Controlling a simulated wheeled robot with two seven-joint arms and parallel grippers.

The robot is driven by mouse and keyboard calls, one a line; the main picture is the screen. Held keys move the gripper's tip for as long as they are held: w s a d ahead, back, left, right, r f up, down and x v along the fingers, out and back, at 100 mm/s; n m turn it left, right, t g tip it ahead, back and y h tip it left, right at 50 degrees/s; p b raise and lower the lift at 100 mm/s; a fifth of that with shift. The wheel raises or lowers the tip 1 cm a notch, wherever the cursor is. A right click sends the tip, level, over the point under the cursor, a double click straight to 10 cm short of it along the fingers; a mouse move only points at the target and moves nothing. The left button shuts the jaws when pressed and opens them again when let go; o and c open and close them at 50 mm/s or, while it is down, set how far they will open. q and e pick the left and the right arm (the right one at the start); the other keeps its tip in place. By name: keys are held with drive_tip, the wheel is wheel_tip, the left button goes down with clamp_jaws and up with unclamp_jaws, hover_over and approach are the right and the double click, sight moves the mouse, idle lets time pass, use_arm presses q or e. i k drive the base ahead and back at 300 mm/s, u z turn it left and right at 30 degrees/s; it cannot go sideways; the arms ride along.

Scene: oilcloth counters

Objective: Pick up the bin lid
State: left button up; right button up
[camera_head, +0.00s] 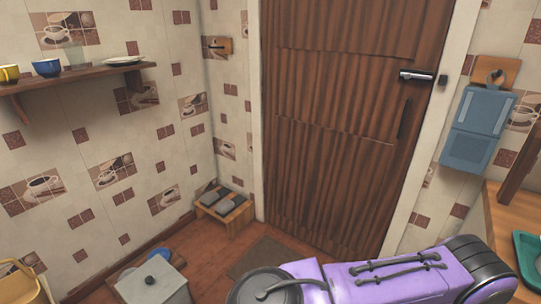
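A pale grey, square-topped box stands on the floor at the bottom left of the head view, cut off by the lower edge. Its flat top with a small round dark knob looks like the bin lid (158,271). The lid appears to lie flat on the bin (179,296). A purple arm link of mine with black cables crosses the bottom right, apart from the lid in the picture. Neither gripper shows in this view, so their state is hidden.
A blue round item (160,253) sits just behind the bin. A small wooden rack (238,222) with grey slippers stands by the closed brown door (340,110). A dark mat (262,256) lies before it. A wall shelf (75,76) is upper left; a counter (497,217) is right.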

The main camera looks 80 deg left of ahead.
sight(157, 282)
drive_tip(key=u, duration=2.8)
drive_tip(key=i, duration=2.1)
drive_tip(key=u, duration=0.5)
drive_tip(key=i, duration=0.75)
drive_tip(key=u, duration=0.45)
